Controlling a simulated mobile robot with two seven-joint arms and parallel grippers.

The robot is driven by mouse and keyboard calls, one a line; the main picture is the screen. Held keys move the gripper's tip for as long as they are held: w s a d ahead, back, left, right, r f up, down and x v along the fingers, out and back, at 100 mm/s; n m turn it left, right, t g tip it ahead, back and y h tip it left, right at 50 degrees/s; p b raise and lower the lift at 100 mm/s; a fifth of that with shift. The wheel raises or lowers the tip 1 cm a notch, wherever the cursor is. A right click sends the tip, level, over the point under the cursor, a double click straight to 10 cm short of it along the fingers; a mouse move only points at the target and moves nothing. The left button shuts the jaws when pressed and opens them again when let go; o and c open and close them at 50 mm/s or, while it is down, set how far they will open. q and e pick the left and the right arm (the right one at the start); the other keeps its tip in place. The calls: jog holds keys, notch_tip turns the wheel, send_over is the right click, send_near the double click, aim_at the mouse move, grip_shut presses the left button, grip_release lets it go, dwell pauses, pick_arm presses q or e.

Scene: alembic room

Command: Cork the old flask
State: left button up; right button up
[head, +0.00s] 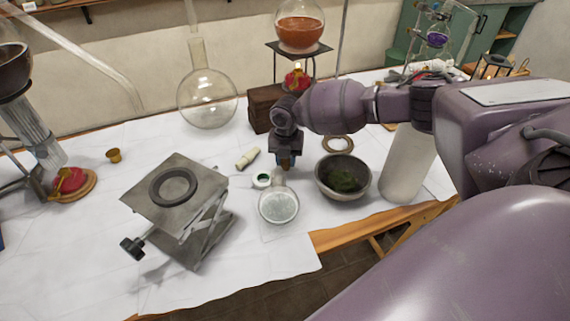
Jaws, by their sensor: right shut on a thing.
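A small round glass flask (279,207) with pale contents stands near the front of the white-covered table, its short neck pointing up. I cannot tell whether the piece touches the neck. A large clear round flask (208,99) with a long open neck stands farther back on the left. My left gripper is not in view.
A lab jack (174,187) with a dark ring on top stands left of the small flask. A stone bowl (343,177) with green matter is close on the right. A pale stick (248,158) and a small green-topped jar (262,180) lie just behind. A brass cup (114,155) stands far left.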

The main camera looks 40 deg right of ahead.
jog(key=shift+r+p, duration=0.6)
jog(key=shift+r, duration=0.8)
